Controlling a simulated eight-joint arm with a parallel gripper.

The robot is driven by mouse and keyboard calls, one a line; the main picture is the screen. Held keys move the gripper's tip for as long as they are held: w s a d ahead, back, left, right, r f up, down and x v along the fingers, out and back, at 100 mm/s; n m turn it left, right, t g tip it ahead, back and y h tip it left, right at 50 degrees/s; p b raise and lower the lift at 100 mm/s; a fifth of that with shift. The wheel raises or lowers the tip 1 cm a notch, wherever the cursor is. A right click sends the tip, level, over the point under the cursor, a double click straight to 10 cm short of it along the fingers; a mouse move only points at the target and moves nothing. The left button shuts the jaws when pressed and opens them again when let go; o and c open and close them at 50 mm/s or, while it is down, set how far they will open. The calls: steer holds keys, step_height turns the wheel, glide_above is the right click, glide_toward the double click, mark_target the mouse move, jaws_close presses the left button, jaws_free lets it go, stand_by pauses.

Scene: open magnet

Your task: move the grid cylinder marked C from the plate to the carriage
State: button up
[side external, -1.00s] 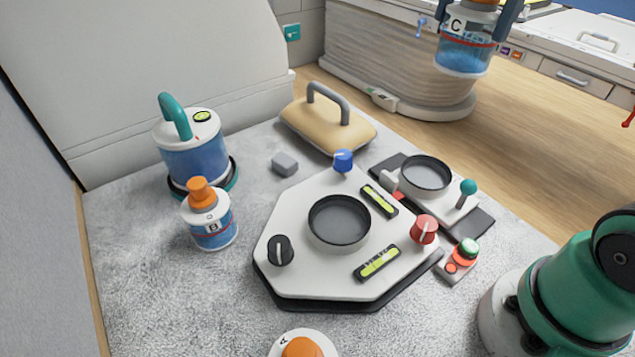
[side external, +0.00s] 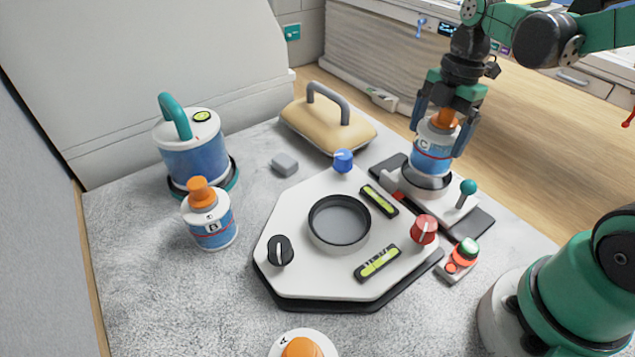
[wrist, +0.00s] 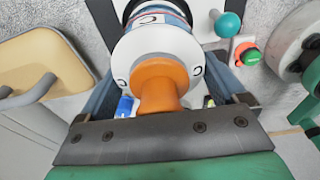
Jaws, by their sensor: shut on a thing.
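The grid cylinder marked C (side external: 432,150) is a blue and white canister with an orange knob, upright at the carriage (side external: 468,213). Its bottom is at the round cup of the carriage; I cannot tell whether it rests fully on the cup floor. My gripper (side external: 443,120) is shut on the cylinder from above, with fingers on both sides. In the wrist view, the cylinder's white top and orange knob (wrist: 160,85) show between the fingers. The plate (side external: 300,270) is white and eight-sided, and its round cup (side external: 340,222) is empty.
Cylinder B (side external: 209,222) and a larger blue canister with a teal handle (side external: 193,150) stand at left. Cylinder A (side external: 302,346) is at the front edge. A tan block with a grey handle (side external: 325,125) lies behind the plate. A teal-knobbed lever (side external: 467,188) stands beside the carriage cup.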

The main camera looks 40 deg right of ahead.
mark_target(432, 147)
steer(key=shift+f, duration=1.45)
steer(key=shift+f, duration=0.15)
steer(key=shift+f, duration=0.15)
steer(key=o, duration=1.4)
